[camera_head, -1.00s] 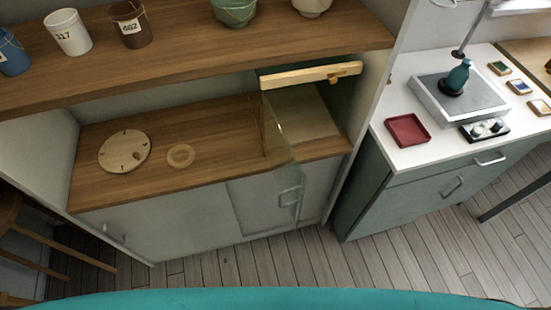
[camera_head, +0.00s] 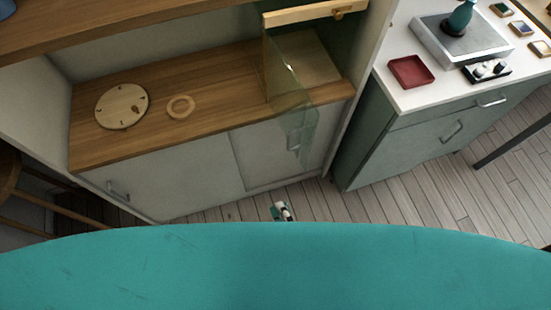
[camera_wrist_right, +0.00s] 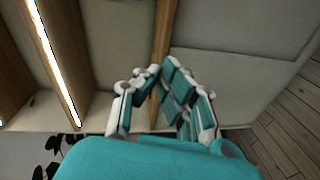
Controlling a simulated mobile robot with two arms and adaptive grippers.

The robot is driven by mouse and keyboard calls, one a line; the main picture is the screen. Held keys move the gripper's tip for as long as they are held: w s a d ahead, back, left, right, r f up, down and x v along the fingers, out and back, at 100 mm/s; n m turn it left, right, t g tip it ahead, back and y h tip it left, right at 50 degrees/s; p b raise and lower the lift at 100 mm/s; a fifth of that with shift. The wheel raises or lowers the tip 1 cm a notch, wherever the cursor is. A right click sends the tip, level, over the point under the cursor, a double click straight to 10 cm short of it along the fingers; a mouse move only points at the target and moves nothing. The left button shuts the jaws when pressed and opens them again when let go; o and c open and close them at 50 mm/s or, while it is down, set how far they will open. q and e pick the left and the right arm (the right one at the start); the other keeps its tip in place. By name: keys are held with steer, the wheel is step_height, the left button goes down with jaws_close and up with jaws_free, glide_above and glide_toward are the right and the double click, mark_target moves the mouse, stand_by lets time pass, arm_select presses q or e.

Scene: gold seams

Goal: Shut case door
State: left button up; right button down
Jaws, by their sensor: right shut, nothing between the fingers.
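The case (camera_head: 316,12) has a pale wooden top rail and stands at the right end of the wooden counter. Its clear glass door (camera_head: 292,95) hangs open, jutting out past the counter's front edge. My right gripper (camera_head: 282,211) is low in front of the cabinet, below the door and apart from it. In the right wrist view its teal and white fingers (camera_wrist_right: 160,70) are shut with nothing between them. The door cannot be made out in the wrist view. My left gripper is not in view.
A round wooden disc (camera_head: 122,106) and a wooden ring (camera_head: 180,107) lie on the counter. A white bench (camera_head: 405,98) with a red tray (camera_head: 411,72) stands at right. A stool (camera_head: 12,190) is at left. Bare floor (camera_head: 400,202) lies before the bench.

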step_height(320, 180, up, 6)
steer(key=n+t, duration=0.2)
steer(key=w+p, duration=0.3)
steer(key=w, duration=0.9)
steer(key=shift+a, duration=0.15)
